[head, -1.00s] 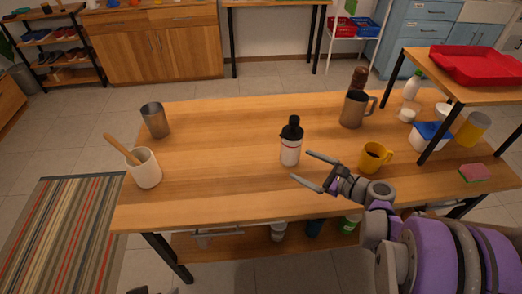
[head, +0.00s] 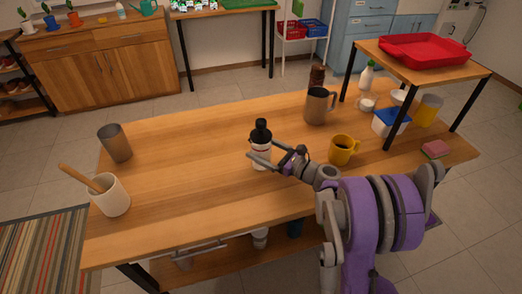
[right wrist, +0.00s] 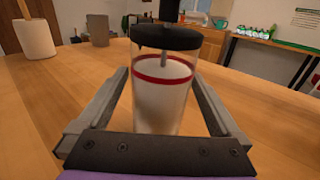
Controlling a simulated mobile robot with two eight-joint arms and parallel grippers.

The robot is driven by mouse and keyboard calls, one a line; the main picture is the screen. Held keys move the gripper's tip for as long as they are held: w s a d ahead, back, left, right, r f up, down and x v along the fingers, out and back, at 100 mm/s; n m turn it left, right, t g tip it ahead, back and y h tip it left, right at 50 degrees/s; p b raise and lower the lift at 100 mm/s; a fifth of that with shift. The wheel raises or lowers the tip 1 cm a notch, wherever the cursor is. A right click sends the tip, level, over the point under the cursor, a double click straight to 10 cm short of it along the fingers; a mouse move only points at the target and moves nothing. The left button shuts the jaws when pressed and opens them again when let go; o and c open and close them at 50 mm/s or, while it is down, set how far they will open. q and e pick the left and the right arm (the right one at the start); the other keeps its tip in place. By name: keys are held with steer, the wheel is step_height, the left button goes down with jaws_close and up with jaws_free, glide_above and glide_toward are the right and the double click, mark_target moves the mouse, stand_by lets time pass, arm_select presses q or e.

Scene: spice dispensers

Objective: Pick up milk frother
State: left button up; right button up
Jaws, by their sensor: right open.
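The milk frother, a clear cylinder with a black lid, white contents and a red ring (head: 261,152), stands upright on the wooden table. In the right wrist view the frother (right wrist: 162,95) fills the middle, with a rod running down from its lid. My right gripper (head: 262,149) is open, with one finger on each side of the frother. In the right wrist view a gap shows between each finger and the cylinder. Its base is partly hidden by the gripper. My left gripper is not in view.
A yellow mug (head: 343,150) stands close to the right of my gripper. A metal jug (head: 318,106) and a brown bottle (head: 316,76) are behind. A metal cup (head: 118,146) and a white crock (head: 111,197) stand at left. The table between is clear.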

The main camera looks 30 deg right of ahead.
steer(key=x, duration=0.3)
steer(key=shift+w+f, duration=0.1)
steer(key=shift+w, duration=0.15)
steer(key=c, duration=1.5)
